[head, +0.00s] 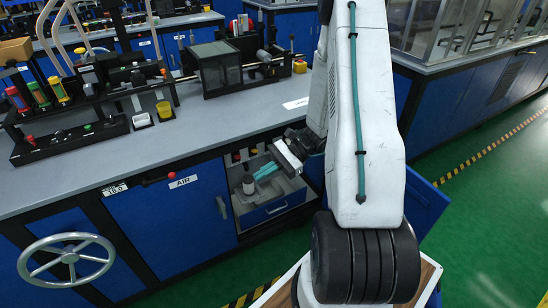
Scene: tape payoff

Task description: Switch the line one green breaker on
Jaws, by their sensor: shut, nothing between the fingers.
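My gripper (264,172), with teal fingers, is shut and empty. It reaches from the right into an open compartment (237,198) in the front of the blue bench. A dark and white cylindrical part (249,184) shows in the compartment just left of the fingertips; I cannot tell whether they touch it. Small red and dark parts (237,157) sit in a row at the top of the compartment. They are too small to identify. I cannot make out a green breaker or any line one marking; my gripper and arm cover part of the compartment.
A blue drawer front (277,208) lies low in the compartment, and an open blue door (425,205) stands at the right. A closed panel labelled AIR (170,215) and a handwheel (66,260) are on the left. The grey bench top (200,125) above carries machinery. Green floor is clear at right.

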